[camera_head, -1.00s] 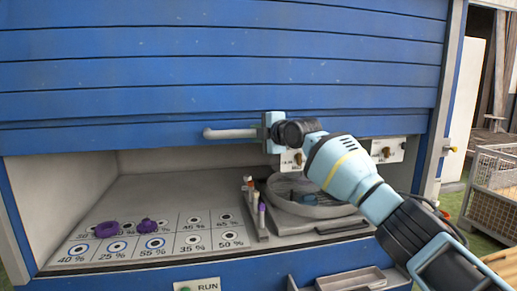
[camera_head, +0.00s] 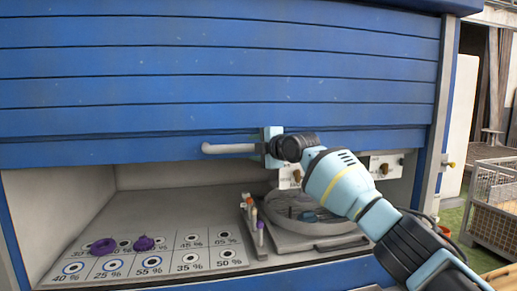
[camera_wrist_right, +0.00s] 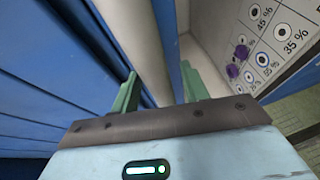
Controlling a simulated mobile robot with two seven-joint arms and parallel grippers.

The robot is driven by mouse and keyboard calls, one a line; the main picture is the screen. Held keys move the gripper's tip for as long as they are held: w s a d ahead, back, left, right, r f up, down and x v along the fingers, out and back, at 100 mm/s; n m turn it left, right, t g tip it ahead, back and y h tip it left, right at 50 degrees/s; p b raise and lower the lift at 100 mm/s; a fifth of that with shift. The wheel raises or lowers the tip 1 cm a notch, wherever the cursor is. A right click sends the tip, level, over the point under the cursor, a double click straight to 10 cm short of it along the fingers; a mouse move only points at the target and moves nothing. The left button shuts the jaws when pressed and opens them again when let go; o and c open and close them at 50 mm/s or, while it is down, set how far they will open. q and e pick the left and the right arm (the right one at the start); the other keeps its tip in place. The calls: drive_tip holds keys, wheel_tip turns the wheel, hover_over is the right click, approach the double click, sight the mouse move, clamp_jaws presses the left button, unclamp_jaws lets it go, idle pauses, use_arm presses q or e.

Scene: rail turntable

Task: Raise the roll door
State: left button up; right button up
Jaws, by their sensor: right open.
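The blue slatted roll door (camera_head: 220,80) covers the upper part of the booth and is partly raised, with an open gap below it. A pale bar handle (camera_head: 228,148) runs along its lower edge. My right gripper (camera_head: 267,147) is at the right part of this handle. In the right wrist view the handle (camera_wrist_right: 143,40) passes between the two green fingers of my right gripper (camera_wrist_right: 157,92), which is open around it. Contact with the bar cannot be made out. My left gripper is not in view.
Inside the booth are a floor panel with percentage marks (camera_head: 190,258), purple pieces (camera_head: 103,246) and a round turntable (camera_head: 300,212). White switch boxes (camera_head: 386,166) hang behind my right arm. A wire crate (camera_head: 492,205) stands at the far right.

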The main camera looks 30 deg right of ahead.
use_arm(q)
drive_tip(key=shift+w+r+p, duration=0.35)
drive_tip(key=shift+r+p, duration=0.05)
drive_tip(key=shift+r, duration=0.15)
use_arm(e)
drive_tip(key=v, duration=0.7)
drive_tip(key=shift+s, duration=0.4)
